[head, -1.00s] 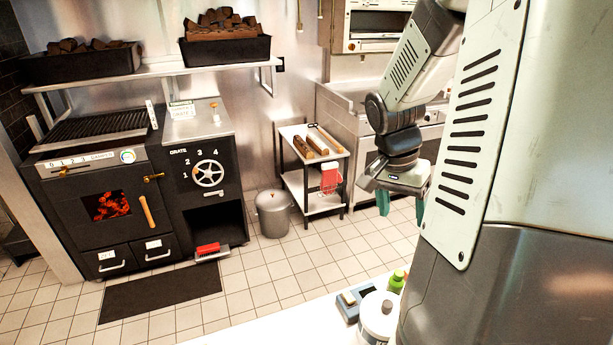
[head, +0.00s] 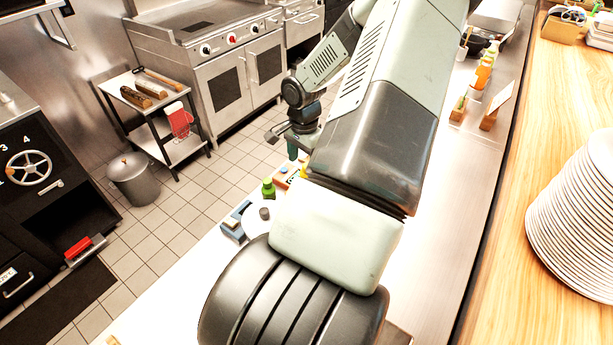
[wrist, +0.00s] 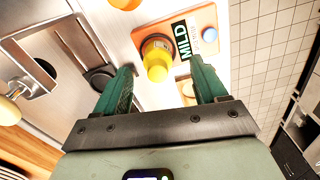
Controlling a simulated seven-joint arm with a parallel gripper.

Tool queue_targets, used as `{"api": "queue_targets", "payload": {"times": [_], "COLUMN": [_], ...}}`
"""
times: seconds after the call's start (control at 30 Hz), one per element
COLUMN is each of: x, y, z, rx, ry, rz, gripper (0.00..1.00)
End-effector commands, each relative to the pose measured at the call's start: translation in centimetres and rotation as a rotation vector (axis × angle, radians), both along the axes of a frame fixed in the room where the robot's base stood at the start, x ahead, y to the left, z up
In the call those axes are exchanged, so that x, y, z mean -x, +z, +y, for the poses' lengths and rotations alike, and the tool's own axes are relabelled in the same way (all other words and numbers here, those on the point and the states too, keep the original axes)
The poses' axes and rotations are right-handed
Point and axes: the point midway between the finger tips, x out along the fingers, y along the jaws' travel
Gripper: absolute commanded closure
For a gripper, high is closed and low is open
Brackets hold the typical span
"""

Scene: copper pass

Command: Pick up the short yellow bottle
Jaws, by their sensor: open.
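A yellow bottle (wrist: 158,68) shows in the wrist view, seen from above, on an orange board (wrist: 207,18) beside a dark "MILD" label (wrist: 186,40). Its height is hard to judge from this angle. My gripper (wrist: 163,65) is open and empty, with its two teal fingers apart and the bottle between their tips in the picture. I cannot tell how far above the bottle they are. In the head view, one teal finger of my gripper (head: 292,150) shows past my arm, near the orange board (head: 283,177). A sliver of yellow beside it is mostly hidden by my arm.
A green bottle (head: 268,188) and a blue-grey device (head: 235,220) stand near the board on the counter. Orange and yellow bottles (head: 483,72) stand further right. Stacked plates (head: 575,215) are on the wooden counter. The wrist view shows a metal bracket (wrist: 40,70) at left.

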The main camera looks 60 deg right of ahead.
Motion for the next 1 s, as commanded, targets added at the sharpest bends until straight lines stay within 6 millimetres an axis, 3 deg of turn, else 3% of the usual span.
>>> {"api": "queue_targets", "payload": {"times": [0.33, 0.67, 0.9, 1.0], "x": [0.5, 0.5, 0.4, 0.4], "y": [-4.4, -5.1, -5.1, -5.0], "z": [-0.3, -0.3, -0.3, -0.3], "rx": [-0.004, 0.000, 0.000, 0.000], "ry": [0.000, -0.001, 0.000, 0.000], "rz": [0.000, 0.001, 0.001, 0.001], "gripper": [0.28, 0.28, 0.65, 0.77]}}
